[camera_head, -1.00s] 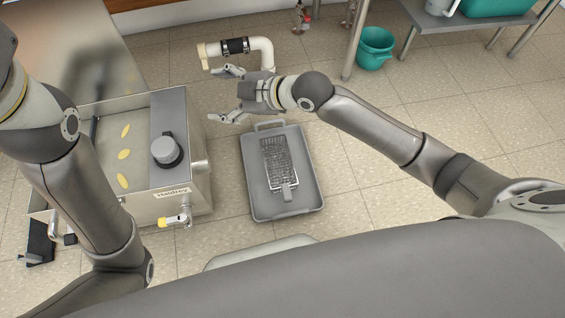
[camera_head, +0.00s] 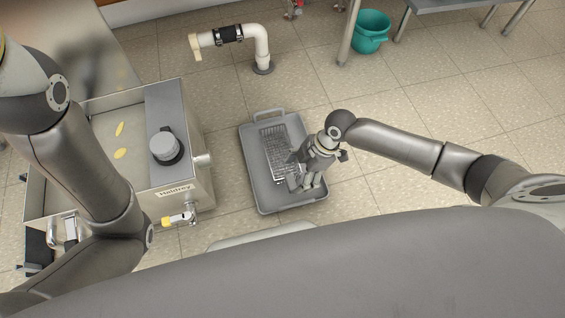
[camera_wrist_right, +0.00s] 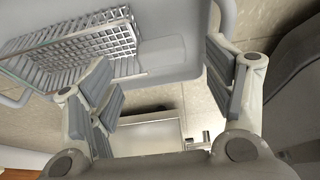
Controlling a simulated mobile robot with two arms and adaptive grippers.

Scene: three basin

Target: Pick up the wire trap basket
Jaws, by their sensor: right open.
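The wire trap basket (camera_head: 270,142) is a silver mesh basket lying in a grey tray (camera_head: 261,193) on the floor. In the right wrist view the basket (camera_wrist_right: 90,45) shows at the upper left, with its mesh end near the left finger. My right gripper (camera_head: 303,180) is open, low over the front right part of the tray, and hides the near end of the basket. In the wrist view its fingers (camera_wrist_right: 160,78) are spread with no object held between them. I cannot tell whether the left finger touches the basket.
A metal basin (camera_head: 177,192) with a round knob (camera_head: 164,146) and yellow pieces inside stands left of the tray. A white pipe (camera_head: 262,42) rises behind the tray. A teal bucket (camera_head: 370,38) and table legs are at the back. Floor right of the tray is clear.

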